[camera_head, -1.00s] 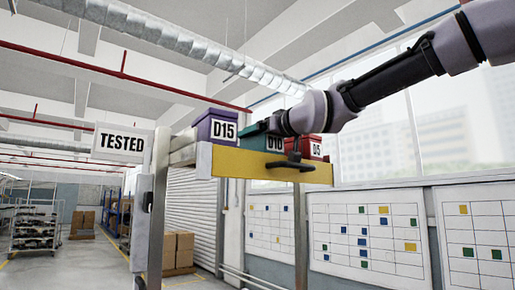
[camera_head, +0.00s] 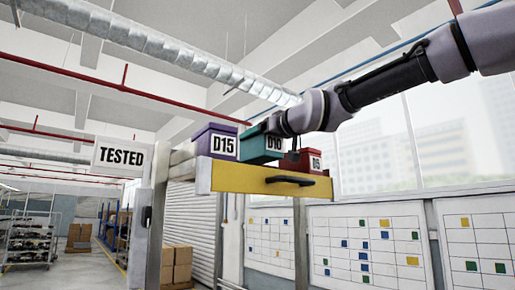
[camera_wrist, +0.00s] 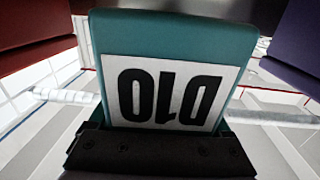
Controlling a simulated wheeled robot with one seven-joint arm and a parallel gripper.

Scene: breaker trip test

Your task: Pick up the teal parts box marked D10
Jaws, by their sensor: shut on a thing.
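The teal parts box marked D10 (camera_head: 274,143) is held a little higher than its neighbours, between the purple D15 box and the red D5 box over the yellow-fronted drawer. My arm and wrist cover its upper part in the head view. In the wrist view the teal box (camera_wrist: 172,45) fills the middle with its D10 label upside down. My gripper (camera_wrist: 160,150) crosses the label side there and is shut on the box. The exact finger contact is hidden.
The purple D15 box (camera_head: 215,142) stands close on the left and the red D5 box (camera_head: 316,160) on the right. The yellow drawer front (camera_head: 235,178) has a dark handle (camera_head: 290,181). A TESTED sign (camera_head: 121,157) is at left. Space above the boxes looks clear.

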